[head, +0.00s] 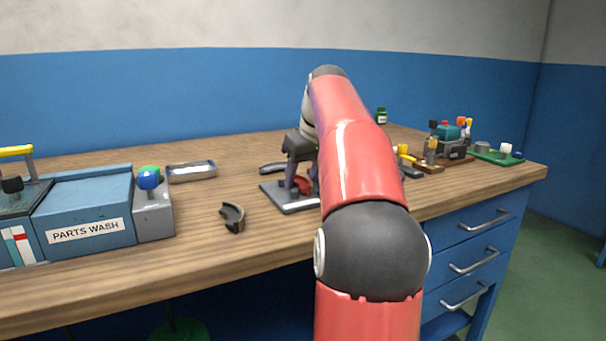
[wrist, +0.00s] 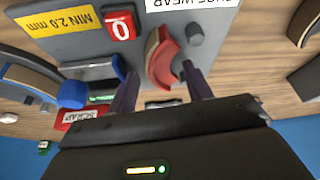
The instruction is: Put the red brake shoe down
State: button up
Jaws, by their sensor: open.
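The red brake shoe (wrist: 165,62) is a short curved piece resting on a grey gauge plate (wrist: 65,42) marked with shoe wear and "MIN 2.0 mm" labels. In the head view the shoe (head: 304,185) shows partly, low between my fingers on the plate (head: 292,207). My gripper (wrist: 159,72) is open, with one dark finger on each side of the shoe. The fingers look apart from it. In the head view my gripper (head: 302,180) is partly hidden by my arm. A grey peg (wrist: 195,34) stands beside the shoe.
A dark curved shoe (head: 232,216) lies left of the plate, and another dark piece (head: 271,168) lies behind it. A metal tray (head: 191,171) and the parts wash box (head: 87,220) stand at the left. A red counter (wrist: 121,28) sits on the plate.

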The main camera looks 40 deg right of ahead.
jog(key=p+v, duration=0.3)
jog(key=v, duration=0.9)
jog(key=shift+r, duration=0.15)
